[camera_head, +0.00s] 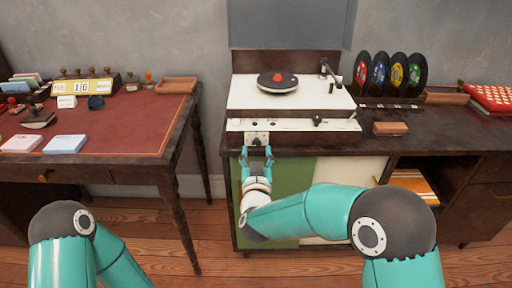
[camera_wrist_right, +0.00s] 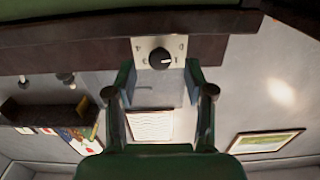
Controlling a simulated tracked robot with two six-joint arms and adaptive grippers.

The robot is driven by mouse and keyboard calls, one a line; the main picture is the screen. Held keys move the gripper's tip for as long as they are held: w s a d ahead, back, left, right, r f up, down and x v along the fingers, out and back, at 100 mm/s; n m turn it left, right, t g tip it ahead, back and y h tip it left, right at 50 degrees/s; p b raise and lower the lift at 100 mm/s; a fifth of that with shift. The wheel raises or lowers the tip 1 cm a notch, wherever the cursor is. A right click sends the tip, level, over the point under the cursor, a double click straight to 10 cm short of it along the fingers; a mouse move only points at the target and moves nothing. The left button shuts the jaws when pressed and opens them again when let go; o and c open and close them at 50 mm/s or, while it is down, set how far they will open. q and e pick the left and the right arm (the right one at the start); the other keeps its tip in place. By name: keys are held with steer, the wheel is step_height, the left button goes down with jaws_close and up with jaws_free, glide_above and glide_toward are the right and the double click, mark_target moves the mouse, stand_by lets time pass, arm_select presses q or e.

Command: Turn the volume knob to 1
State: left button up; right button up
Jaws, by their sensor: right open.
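The volume knob (camera_wrist_right: 160,59) is a small round black knob with a white pointer line. It sits on a pale square plate with small marks, too small to read. In the head view the knob plate (camera_head: 256,138) is on the front edge of the record player cabinet. My right gripper (camera_head: 257,154) is open just in front of the plate. In the right wrist view the fingers of this gripper (camera_wrist_right: 161,82) are spread to either side below the knob, and nothing is between them. I cannot tell whether they touch the plate. My left gripper is out of view.
The turntable (camera_head: 237,93) with a black record (camera_head: 278,82) stands behind the plate. A small brown box (camera_head: 390,128) lies to the right, before a rack of records (camera_head: 390,104). A red-topped desk (camera_head: 130,133) is at left, with a floor gap between.

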mark_target(256, 145)
steer(key=shift+w, duration=1.6)
